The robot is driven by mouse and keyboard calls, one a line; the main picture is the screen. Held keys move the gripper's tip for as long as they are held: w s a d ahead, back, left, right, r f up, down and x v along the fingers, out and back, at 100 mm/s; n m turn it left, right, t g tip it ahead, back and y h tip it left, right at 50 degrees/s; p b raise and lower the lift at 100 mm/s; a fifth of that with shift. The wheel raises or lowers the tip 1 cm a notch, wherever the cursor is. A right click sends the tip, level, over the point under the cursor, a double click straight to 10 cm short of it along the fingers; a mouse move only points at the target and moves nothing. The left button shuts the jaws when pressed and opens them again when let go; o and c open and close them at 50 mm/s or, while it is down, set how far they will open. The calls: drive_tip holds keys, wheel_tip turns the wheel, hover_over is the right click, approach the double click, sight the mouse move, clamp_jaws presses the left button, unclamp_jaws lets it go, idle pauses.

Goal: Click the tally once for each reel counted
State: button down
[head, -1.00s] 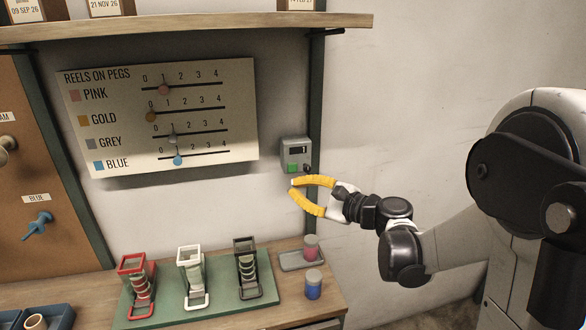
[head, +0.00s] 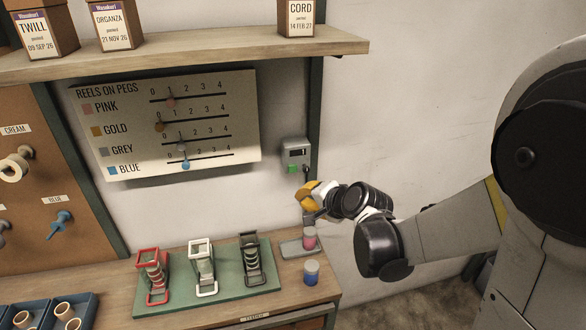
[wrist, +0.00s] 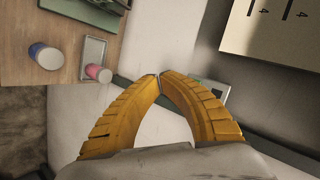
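The tally (head: 296,153) is a small grey box on the green post, with a dark display and a green button (head: 293,169) low on its front. Its digit is too small to read surely. It also shows in the wrist view (wrist: 213,88), partly hidden behind the right finger. My gripper (head: 303,193) has yellow ribbed fingers and is just below the tally, apart from it as far as I can tell. In the wrist view its fingertips (wrist: 160,75) meet with nothing between them. The reels-on-pegs board (head: 160,125) shows pink, grey and blue sliders near 1 and gold near 0.
A pegboard (head: 60,170) at the left holds a cream reel (head: 14,165) and blue peg (head: 60,222). Red, white and black stands sit on a green mat (head: 180,300). A pink jar (head: 309,238) and blue jar (head: 311,273) stand below my gripper. A shelf (head: 200,45) runs above.

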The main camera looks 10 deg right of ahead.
drive_tip(key=w, duration=0.8)
drive_tip(key=shift+w, duration=0.4)
drive_tip(key=shift+w, duration=0.1)
idle(1.1)
drive_tip(key=shift+w+b, duration=0.3)
drive_tip(key=shift+w, duration=0.5)
idle(0.7)
drive_tip(key=shift+s, duration=0.9)
drive_tip(key=s, duration=0.5)
idle(0.4)
